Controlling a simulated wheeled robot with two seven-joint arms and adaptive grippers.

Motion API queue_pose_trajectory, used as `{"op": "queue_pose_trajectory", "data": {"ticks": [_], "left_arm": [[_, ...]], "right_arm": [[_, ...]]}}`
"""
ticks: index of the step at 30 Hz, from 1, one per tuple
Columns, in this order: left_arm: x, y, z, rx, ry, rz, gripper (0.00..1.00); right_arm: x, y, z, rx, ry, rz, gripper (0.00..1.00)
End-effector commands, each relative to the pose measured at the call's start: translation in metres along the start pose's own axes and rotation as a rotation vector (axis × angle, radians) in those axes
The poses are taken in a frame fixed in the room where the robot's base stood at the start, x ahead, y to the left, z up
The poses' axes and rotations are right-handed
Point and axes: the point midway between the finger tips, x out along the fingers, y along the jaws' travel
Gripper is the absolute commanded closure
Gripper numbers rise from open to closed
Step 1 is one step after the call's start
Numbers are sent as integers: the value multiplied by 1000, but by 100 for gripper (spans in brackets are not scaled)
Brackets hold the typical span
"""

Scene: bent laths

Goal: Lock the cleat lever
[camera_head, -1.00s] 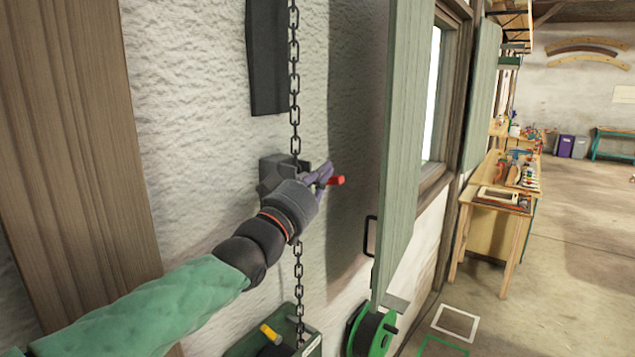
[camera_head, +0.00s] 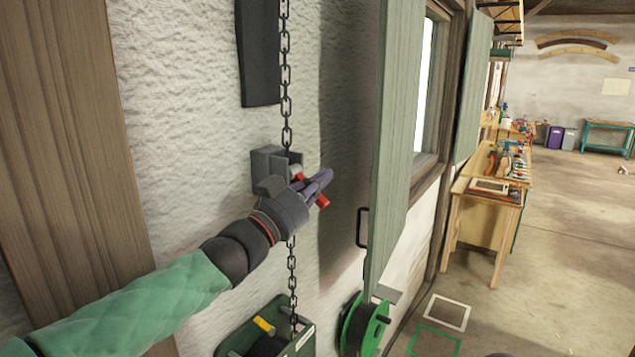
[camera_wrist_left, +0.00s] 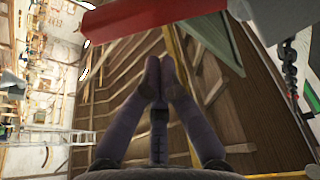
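The cleat (camera_head: 268,166) is a grey block on the rough white wall, with a dark chain (camera_head: 286,100) running down to it and on below it. Its red lever (camera_head: 322,202) slants down to the right, partly hidden behind my left gripper's fingers. My left gripper (camera_head: 326,176) is at the cleat, its purple fingers across the lever. In the left wrist view the fingertips (camera_wrist_left: 160,72) are together with nothing visible between them, and the red lever (camera_wrist_left: 155,18) crosses above them. Whether they touch it is unclear. My right gripper is not in view.
A green shutter (camera_head: 395,150) with a black handle (camera_head: 363,228) stands out from the wall just right of the cleat. Below are a green box (camera_head: 305,345) and a green reel (camera_head: 345,325). A workbench (camera_head: 488,195) and open floor lie further right.

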Motion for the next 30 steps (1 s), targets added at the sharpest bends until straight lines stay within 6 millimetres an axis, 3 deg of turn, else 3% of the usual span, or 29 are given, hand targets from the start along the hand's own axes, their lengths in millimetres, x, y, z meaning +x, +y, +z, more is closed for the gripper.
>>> {"op": "queue_pose_trajectory", "data": {"ticks": [4, 9, 18, 30], "left_arm": [[13, 2, -29, 3, 2, 0, 100], [-28, -2, -21, 4, -1, -5, 100], [-76, -6, -22, 3, -1, -5, 100], [-90, -6, -22, 1, -1, -3, 100]], "right_arm": [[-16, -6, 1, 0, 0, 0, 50], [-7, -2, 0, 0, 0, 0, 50], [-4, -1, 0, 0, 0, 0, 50], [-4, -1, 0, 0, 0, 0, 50]]}}
